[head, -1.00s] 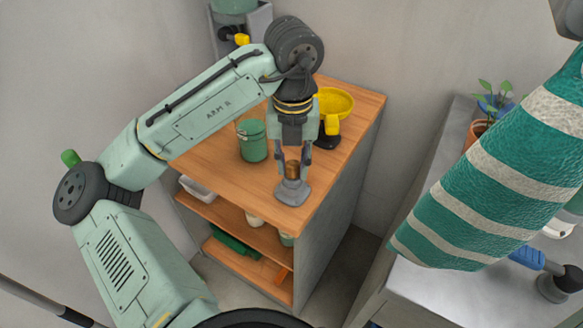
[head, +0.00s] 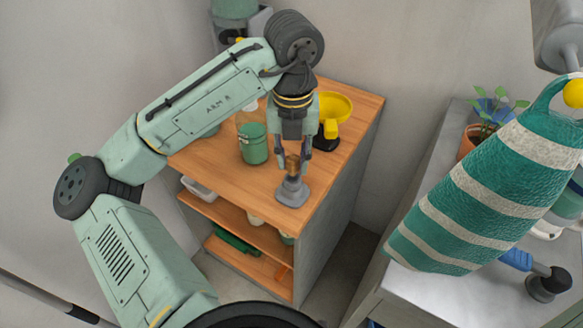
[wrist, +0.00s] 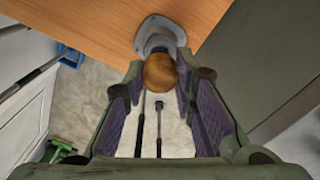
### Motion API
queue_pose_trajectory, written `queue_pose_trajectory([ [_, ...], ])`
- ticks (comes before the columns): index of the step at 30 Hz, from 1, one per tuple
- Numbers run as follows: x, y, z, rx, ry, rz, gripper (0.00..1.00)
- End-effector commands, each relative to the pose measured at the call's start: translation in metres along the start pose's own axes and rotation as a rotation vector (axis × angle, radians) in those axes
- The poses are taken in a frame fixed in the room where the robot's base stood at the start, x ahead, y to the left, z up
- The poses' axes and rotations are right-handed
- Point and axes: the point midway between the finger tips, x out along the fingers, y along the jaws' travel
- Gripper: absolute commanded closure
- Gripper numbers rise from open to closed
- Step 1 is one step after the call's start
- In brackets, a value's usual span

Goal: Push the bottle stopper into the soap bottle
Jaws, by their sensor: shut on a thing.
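My gripper (head: 293,166) is shut on a brown knob-like piece (wrist: 160,73), which looks like wood or cork. Below it a grey piece with a flared base (head: 292,191) is at the front right corner of the wooden top; it also shows in the wrist view (wrist: 158,33). I cannot tell whether knob and base are one thing, or whether the base touches the top. A clear bottle with a pale top (head: 247,118) is behind the green pail (head: 254,146), partly hidden; it may be the soap bottle. I cannot make out a stopper for certain.
A striped green cloth (head: 480,205) hangs at the right above a grey bench (head: 410,285) with a potted plant (head: 474,137). Shelves below hold several things.

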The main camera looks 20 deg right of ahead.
Motion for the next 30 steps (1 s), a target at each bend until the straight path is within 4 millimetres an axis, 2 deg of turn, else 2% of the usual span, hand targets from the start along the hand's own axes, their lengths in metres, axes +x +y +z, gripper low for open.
queue_pose_trajectory([
  [15,-0.026,0.0,0.0,0.0,0.0,0.0,1.0],
  [30,-0.031,0.0,0.0,0.0,-0.001,0.001,1.0],
])
